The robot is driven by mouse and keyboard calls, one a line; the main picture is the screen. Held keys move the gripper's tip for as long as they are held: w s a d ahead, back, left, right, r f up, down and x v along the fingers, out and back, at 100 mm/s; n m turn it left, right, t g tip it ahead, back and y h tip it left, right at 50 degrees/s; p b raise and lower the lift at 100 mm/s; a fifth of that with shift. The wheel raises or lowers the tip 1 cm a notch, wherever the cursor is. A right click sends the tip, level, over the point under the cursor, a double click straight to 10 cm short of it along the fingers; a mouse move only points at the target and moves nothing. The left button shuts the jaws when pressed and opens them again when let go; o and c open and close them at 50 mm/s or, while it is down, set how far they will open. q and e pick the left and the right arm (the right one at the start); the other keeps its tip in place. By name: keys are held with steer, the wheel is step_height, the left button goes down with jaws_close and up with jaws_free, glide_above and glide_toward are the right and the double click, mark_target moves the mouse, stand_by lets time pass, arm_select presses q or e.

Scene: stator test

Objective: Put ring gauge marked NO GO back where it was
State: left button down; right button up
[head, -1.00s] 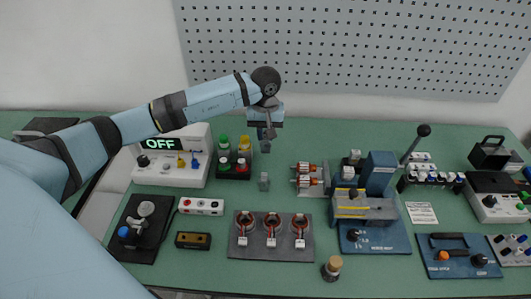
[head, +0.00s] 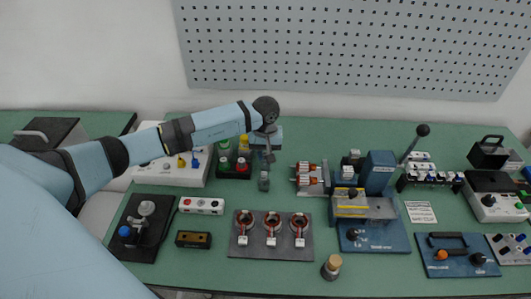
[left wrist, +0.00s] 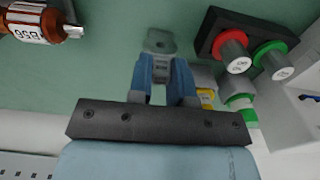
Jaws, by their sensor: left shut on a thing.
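My left gripper (head: 268,158) points down over the table, just above a small grey block-like stand (head: 264,183). In the left wrist view its two blue fingers (left wrist: 167,75) are shut on a small grey thing, mostly hidden by the fingers. I take it for the ring gauge, but no NO GO mark can be read on it. A grey piece with a dark hole (left wrist: 160,40) shows just beyond the fingertips. Whether the held thing touches the stand is unclear. My right gripper is not in view.
A black rack (head: 234,174) with red- and green-banded pieces stands close left of the gripper. A dark plate with several wound rings (head: 271,252) is in front. Clear green table lies between the stand and that plate.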

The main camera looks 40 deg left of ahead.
arm_select(q)
steer(key=c, duration=1.1)
jaws_free()
steer(key=shift+f, duration=0.1)
steer(key=shift+o, duration=0.2)
step_height(320, 180, up, 12)
steer(key=shift+r+b, duration=0.25)
steer(key=shift+b, duration=0.1)
steer(key=shift+s+f, duration=0.1)
